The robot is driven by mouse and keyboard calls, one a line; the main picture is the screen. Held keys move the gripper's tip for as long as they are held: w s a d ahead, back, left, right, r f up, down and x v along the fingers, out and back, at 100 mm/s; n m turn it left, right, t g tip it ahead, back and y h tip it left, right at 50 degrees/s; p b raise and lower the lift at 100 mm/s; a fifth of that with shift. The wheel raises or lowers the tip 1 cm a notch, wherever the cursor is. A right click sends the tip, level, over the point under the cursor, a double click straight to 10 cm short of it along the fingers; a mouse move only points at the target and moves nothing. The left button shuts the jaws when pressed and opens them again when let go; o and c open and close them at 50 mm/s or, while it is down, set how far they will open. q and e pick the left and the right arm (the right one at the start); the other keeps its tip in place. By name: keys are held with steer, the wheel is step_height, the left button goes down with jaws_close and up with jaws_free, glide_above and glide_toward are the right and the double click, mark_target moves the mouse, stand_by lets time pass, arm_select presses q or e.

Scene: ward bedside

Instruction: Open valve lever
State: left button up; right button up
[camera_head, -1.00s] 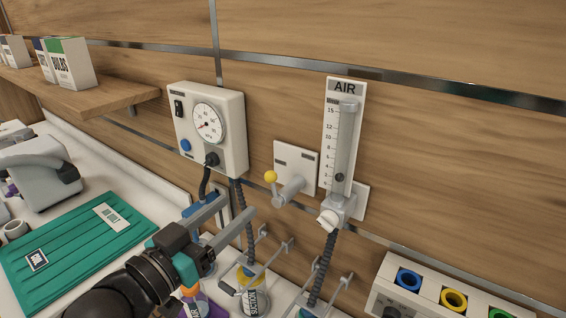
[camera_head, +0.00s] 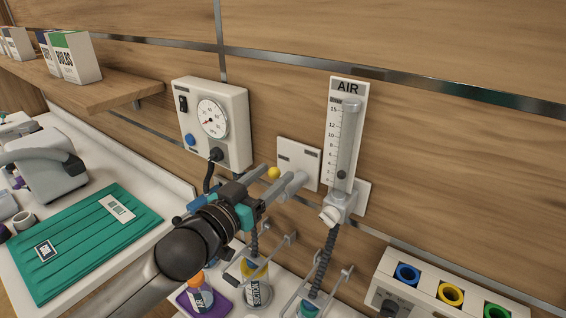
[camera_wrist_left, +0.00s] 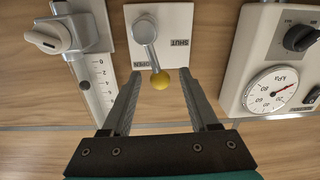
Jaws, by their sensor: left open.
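The valve lever is a grey arm (camera_wrist_left: 148,38) with a yellow ball knob (camera_wrist_left: 161,80), on a white wall plate (camera_head: 298,153). In the left wrist view the plate (camera_wrist_left: 172,22) is upside down, with SHUT and OPEN labels on either side of the lever. In the head view the yellow knob (camera_head: 274,173) shows beside the fingertips. My left gripper (camera_head: 281,177) is open; in the wrist view its fingers (camera_wrist_left: 160,76) stand on both sides of the knob with gaps. My right gripper is not in view.
The AIR flowmeter (camera_head: 345,135) with its white knob stands right of the lever. A suction gauge box (camera_head: 228,150) hangs left. Wire holders and bottles (camera_head: 258,290) sit below. A coloured socket box (camera_head: 425,300) is lower right.

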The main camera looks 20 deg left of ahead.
arm_select(q)
steer(key=shift+p+x, duration=0.3)
steer(key=shift+x, duration=2)
jaws_close()
